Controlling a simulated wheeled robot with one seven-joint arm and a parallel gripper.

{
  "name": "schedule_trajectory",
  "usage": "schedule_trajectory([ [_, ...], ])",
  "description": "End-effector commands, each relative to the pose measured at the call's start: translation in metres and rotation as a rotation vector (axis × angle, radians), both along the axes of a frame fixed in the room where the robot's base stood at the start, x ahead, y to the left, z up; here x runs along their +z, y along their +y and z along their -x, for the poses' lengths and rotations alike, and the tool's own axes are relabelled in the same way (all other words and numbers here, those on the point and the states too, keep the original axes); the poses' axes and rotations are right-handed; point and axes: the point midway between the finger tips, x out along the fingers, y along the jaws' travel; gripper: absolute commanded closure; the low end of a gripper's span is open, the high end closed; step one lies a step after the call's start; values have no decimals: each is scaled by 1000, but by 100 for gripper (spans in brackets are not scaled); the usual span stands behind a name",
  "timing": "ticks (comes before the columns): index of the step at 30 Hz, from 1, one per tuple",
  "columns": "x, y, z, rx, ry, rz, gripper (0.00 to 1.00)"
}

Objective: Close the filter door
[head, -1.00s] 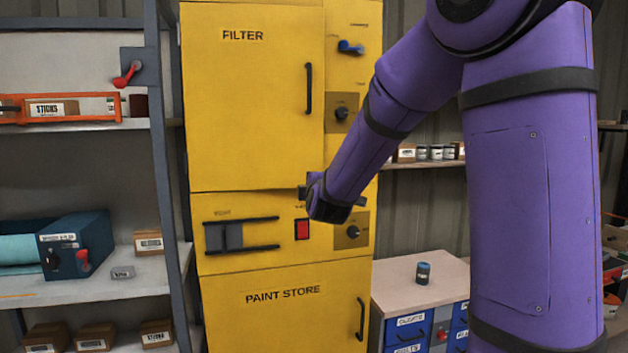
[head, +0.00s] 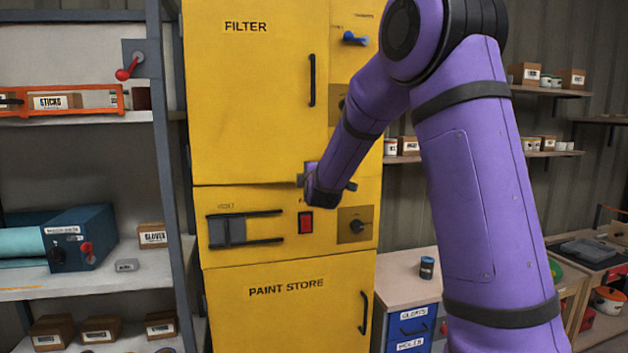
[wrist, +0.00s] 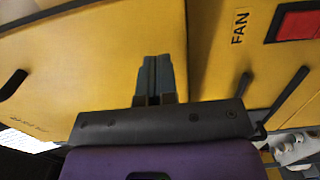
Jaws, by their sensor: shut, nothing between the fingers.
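The filter door (head: 255,100) is the large upper yellow panel marked FILTER, with a black upright handle (head: 312,80) near its right edge. In the head view it looks flush or nearly flush with the yellow cabinet (head: 228,260); I cannot tell whether a small gap remains. My gripper (head: 307,172) is at the door's lower right corner, with its fingers partly hidden by my wrist. In the wrist view my gripper (wrist: 154,72) has its fingers together and empty, in front of the door (wrist: 100,60). Contact is not clear.
Below the door are a red switch (head: 305,223), a black knob (head: 357,226) and a sliding latch (head: 230,231). A blue lever (head: 354,38) is at upper right. Shelves (head: 90,283) stand left; a drawer unit (head: 400,285) stands right.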

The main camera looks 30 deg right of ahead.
Motion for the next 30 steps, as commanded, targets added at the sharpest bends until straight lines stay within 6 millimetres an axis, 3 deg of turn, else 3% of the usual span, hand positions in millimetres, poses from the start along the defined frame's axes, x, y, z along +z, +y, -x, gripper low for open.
schedule_trajectory([
  [6,0,-6,-16,1,1,0,100],
  [19,0,-8,-20,1,0,0,100],
  [30,1,-23,-58,0,-2,1,100],
])
